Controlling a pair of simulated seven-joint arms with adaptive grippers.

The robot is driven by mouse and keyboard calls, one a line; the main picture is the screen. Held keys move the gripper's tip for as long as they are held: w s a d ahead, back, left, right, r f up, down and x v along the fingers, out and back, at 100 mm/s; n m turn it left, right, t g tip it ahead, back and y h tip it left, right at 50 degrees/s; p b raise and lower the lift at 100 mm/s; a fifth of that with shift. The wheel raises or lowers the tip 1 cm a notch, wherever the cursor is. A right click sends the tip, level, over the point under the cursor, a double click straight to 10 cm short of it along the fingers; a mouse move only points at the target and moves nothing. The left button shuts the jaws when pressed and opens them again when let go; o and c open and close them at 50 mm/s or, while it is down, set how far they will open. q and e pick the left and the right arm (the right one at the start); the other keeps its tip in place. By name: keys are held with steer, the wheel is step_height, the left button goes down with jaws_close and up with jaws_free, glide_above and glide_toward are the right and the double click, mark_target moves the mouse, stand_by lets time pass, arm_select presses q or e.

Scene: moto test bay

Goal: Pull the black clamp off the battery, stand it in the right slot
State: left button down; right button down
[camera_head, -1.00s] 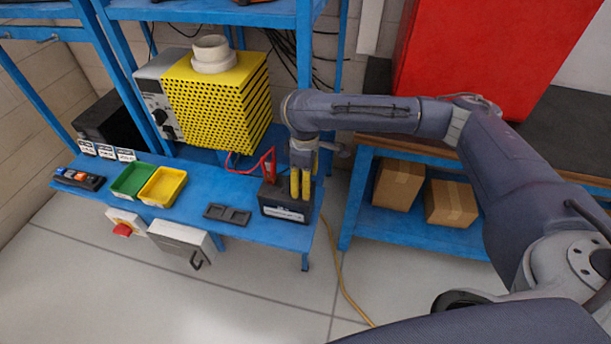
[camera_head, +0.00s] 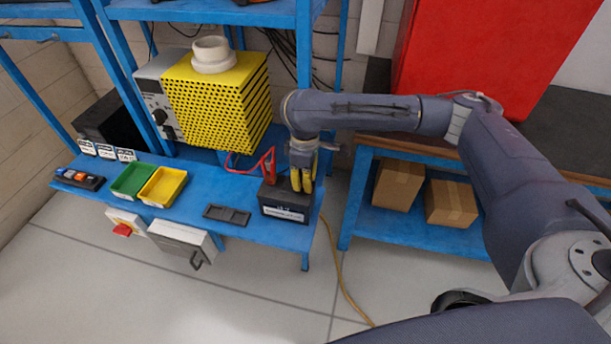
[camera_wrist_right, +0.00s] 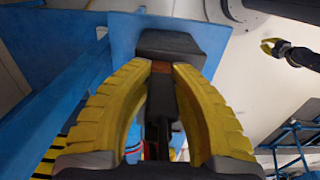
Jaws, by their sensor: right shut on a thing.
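The black battery (camera_head: 284,203) stands at the right end of the blue bench. My right gripper (camera_head: 301,189) points down over its right side. Its yellow fingers (camera_wrist_right: 165,66) are closed on the black clamp (camera_wrist_right: 161,100), which is mostly hidden between them. I cannot tell whether the clamp still touches the battery. A red clamp (camera_head: 268,166) with a red cable is at the battery's left rear. The black two-slot holder (camera_head: 227,215) lies left of the battery, and both slots look empty. My left gripper (camera_wrist_right: 268,47) shows small in the right wrist view and looks open.
A green tray (camera_head: 132,181) and a yellow tray (camera_head: 162,186) sit left on the bench (camera_head: 200,203). A perforated yellow box (camera_head: 215,100) stands behind. A blue shelf upright rises near my right gripper. The bench between holder and battery is clear.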

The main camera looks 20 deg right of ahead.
steer(key=shift+r, duration=0.15)
steer(key=shift+r, duration=2.8)
steer(key=shift+r, duration=0.15)
steer(key=shift+r, duration=2.35)
